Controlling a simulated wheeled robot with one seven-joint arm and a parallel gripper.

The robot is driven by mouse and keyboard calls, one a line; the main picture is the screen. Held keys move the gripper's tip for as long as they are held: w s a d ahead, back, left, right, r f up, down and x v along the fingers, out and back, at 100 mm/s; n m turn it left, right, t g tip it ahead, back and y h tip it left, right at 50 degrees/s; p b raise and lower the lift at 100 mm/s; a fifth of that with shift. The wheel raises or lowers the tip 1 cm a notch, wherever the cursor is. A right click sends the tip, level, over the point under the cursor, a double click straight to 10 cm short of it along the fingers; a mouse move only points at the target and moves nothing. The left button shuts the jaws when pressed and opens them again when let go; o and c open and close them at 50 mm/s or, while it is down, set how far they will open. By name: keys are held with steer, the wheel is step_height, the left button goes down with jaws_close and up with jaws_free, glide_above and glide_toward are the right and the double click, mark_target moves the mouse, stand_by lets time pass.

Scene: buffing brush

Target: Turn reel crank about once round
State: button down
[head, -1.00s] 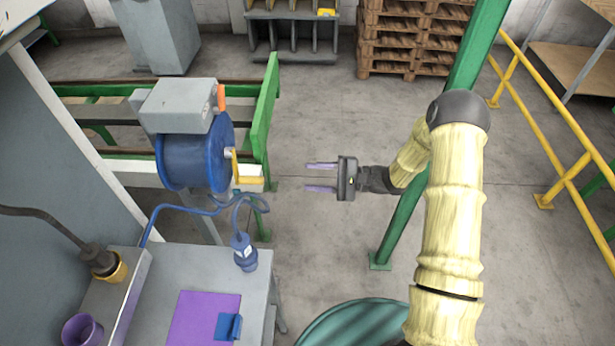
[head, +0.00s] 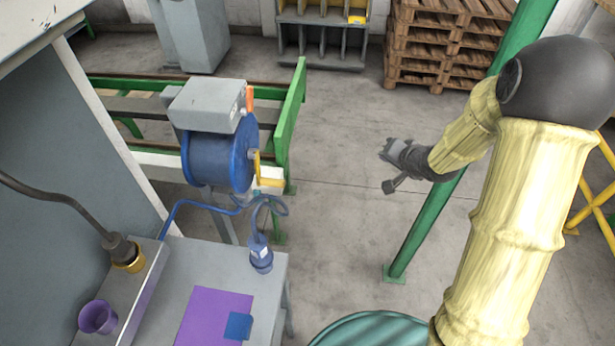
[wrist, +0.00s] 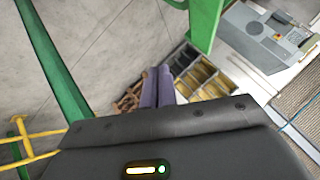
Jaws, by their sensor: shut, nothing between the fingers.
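The reel is a blue drum (head: 212,160) under a grey box, left of centre in the head view. Its yellow crank (head: 257,165) is on the drum's right face, with a pale yellow grip near its lower end. My gripper (head: 398,158) is in the air well to the right of the crank, apart from it. Its fingers are hard to make out there. In the wrist view the two purple fingers (wrist: 158,86) are together with nothing between them. The reel and crank cannot be made out in the wrist view.
A green-framed conveyor (head: 290,115) stands behind the reel. A green post (head: 425,220) stands right, close to my arm. Open floor (head: 335,200) lies between reel and gripper.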

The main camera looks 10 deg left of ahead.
steer(key=s+d+r+n+g+h, duration=0.1)
steer(key=s+d+r+g+h, duration=0.1)
steer(key=s, duration=0.9)
steer(key=s+d+r+n+g+h, duration=0.1)
steer(key=s+d, duration=0.4)
steer(key=s, duration=0.6)
steer(key=n+g+h, duration=0.1)
steer(key=g, duration=0.1)
steer(key=shift+s+r+g+h, duration=0.25)
steer(key=shift+r+g+h, duration=0.15)
steer(key=shift+a, duration=0.1)
